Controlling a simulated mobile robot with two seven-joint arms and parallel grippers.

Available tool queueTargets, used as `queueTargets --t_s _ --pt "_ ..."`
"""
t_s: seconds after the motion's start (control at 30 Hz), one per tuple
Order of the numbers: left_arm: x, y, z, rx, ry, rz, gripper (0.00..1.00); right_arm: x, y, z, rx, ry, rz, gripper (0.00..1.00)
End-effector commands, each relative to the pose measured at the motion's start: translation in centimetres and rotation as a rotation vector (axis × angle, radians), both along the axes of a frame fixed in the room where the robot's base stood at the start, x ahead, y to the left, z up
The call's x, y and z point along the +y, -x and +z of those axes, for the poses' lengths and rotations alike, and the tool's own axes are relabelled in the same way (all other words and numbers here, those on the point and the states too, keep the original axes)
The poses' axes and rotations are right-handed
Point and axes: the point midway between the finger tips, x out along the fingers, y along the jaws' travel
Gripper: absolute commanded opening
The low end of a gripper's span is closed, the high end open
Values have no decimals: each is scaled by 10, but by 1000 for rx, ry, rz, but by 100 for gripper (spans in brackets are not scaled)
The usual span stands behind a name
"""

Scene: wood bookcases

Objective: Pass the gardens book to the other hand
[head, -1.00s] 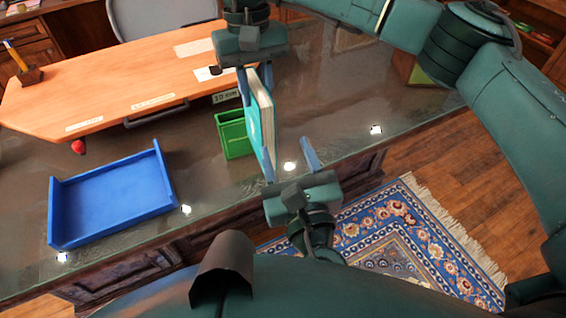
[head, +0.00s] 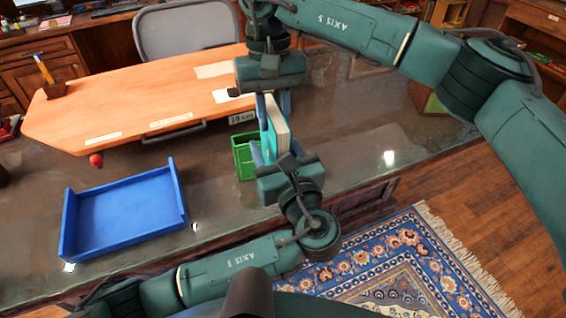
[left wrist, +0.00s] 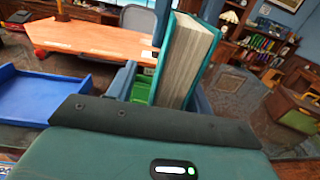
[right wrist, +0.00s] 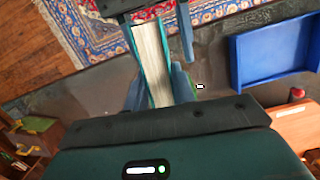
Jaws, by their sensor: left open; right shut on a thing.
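The teal-covered book (head: 278,130) with pale pages is held upright in the air; its title cannot be read. My right gripper (head: 274,106), above it, is shut on its upper end. My left gripper (head: 274,154), below, is open, with its fingers on either side of the book's lower end. In the left wrist view the book (left wrist: 186,62) rises between the left fingers. In the right wrist view the book (right wrist: 150,62) runs from the right fingers toward the left gripper. Contact between the left fingers and the book cannot be told.
A green holder (head: 243,160) stands on the desk (head: 350,125) behind the book. A blue tray (head: 125,215) lies to the left. A grey chair (head: 188,32) stands beyond.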

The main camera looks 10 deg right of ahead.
Motion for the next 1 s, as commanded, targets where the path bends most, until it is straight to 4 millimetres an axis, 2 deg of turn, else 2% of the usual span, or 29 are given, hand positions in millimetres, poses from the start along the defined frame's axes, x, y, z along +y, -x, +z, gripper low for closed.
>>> queueTargets --t_s 0.13,0.43,1.0 --pt "3 -10 0 -1 -1 1 51 0 0 1 -1 -1 0 0" --pt "3 -12 0 0 1 0 51 0 0 1 -1 -1 0 0" --pt "5 -12 0 0 0 8 5 -3 -2 1 -4 7 -9 0"
